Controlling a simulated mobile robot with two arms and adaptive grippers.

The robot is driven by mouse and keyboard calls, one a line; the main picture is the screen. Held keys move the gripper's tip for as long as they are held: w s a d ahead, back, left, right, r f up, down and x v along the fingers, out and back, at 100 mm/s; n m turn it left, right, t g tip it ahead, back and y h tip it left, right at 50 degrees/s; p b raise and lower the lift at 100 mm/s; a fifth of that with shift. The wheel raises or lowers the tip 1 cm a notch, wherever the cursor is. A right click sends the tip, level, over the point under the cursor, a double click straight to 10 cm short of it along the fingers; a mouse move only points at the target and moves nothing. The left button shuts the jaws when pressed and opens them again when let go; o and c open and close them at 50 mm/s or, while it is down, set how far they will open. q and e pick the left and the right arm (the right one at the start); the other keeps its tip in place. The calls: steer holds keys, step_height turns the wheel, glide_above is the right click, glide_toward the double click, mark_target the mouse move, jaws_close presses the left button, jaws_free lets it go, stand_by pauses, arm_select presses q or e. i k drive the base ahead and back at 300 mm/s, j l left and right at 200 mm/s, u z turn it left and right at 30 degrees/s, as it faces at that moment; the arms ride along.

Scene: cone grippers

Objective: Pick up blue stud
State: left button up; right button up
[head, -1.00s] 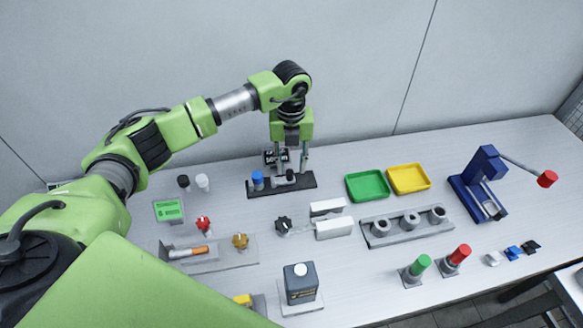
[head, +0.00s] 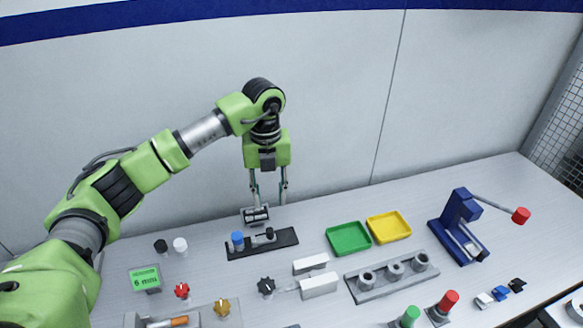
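A blue cylinder-shaped stud (head: 237,240) stands upright at the left end of a black base plate (head: 285,238) near the back of the table. A small dark part sits on the plate to its right. My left gripper (head: 270,200) points down above and behind the plate. Another small blue piece (head: 515,285) lies at the far right between a whitish and a black one. My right gripper is not in view.
A dark and silver block (head: 255,214) stands behind the plate, below my fingers. Black and white caps (head: 180,246) stand to the left. Green (head: 348,252) and yellow (head: 404,226) trays and a blue lever press (head: 456,220) are on the right.

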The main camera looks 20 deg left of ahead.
mark_target(238, 239)
steer(key=k+l, duration=0.3)
steer(key=k, duration=0.15)
steer(key=k+l, duration=0.3)
steer(key=k, duration=0.15)
steer(key=k+l, duration=0.3)
steer(key=k, duration=0.2)
